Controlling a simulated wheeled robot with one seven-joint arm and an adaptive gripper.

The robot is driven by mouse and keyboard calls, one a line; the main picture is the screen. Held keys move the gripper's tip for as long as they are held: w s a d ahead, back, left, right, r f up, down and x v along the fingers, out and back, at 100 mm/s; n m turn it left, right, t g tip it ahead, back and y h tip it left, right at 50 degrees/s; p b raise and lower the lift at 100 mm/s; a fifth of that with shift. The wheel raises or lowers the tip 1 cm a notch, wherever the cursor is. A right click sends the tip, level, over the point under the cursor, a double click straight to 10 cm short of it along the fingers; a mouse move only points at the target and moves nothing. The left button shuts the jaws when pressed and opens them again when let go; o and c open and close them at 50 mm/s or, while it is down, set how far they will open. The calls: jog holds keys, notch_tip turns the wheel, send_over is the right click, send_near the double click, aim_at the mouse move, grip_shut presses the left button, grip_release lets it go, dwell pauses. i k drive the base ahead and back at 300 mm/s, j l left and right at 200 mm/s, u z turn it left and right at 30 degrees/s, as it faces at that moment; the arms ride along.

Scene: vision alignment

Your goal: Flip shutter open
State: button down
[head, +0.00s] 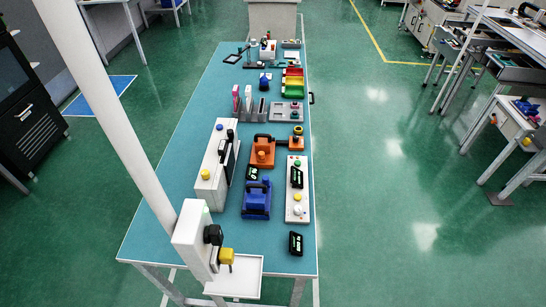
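I cannot tell for sure which thing is the shutter. A long white box (209,176) stands at the middle left of the table. It has a dark upright panel (232,163) on its right side, a blue knob on top and a yellow knob at its near end. At this size I cannot tell whether that panel is a shutter, or open or shut. My gripper is not in view.
The long teal table (160,222) also holds an orange device (262,152), a blue device (257,198), a white button panel (297,205) and green and red bins (292,88). A white tray (250,287) is at the near edge. Green floor (390,200) is clear to the right.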

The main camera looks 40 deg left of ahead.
aim_at(230, 168)
jog(key=i+u, duration=0.2)
jog(key=u, duration=0.2)
jog(key=i+u, duration=0.2)
jog(key=u, duration=0.25)
jog(key=i+l+u, duration=0.15)
jog(key=u, duration=0.25)
jog(key=i+l+u, duration=0.2)
jog(key=u, duration=0.25)
jog(key=i+l+u, duration=0.1)
jog(key=l+u, duration=0.3)
jog(key=i+l+u, duration=0.2)
jog(key=k+j, duration=0.05)
jog(key=j, duration=0.05)
